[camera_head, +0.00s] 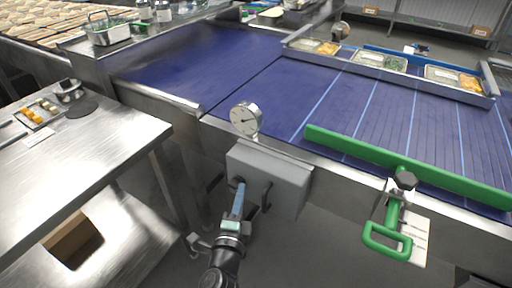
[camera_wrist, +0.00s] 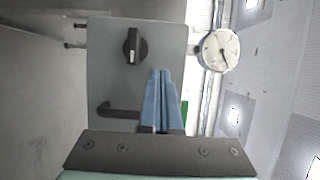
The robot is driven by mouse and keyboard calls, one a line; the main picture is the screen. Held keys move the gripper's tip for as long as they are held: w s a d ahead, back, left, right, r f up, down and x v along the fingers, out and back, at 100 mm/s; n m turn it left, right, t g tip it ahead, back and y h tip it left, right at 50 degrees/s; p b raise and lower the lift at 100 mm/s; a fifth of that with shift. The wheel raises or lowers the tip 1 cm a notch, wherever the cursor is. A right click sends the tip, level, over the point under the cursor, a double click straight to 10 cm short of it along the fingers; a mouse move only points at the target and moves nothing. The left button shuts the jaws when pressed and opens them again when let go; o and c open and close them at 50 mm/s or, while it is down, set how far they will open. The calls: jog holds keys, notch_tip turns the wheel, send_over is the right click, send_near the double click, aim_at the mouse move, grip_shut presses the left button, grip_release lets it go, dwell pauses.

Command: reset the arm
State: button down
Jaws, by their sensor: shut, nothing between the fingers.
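My gripper (camera_head: 239,190) is low in the middle of the head view, in front of a grey control box (camera_head: 280,178) on the side of the conveyor. Its two blue fingers are together with nothing between them. In the wrist view, my gripper (camera_wrist: 160,75) points at the grey box (camera_wrist: 108,70), which has a black rotary knob (camera_wrist: 132,46) and a dark lever handle (camera_wrist: 120,111). The fingertips appear just below and right of the knob. I cannot tell whether they touch the box.
A round dial gauge (camera_head: 245,119) stands above the box. A blue conveyor belt (camera_head: 210,65) lies behind, with a green bar and handle (camera_head: 387,241) at right and food trays (camera_head: 380,62) at the back. A steel table (camera_head: 90,150) is at left.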

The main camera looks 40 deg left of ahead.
jog(key=s+a+p, duration=0.3)
jog(key=s+a, duration=0.2)
jog(key=s, duration=0.3)
jog(key=shift+s+a, duration=0.25)
jog(key=shift+a, duration=0.1)
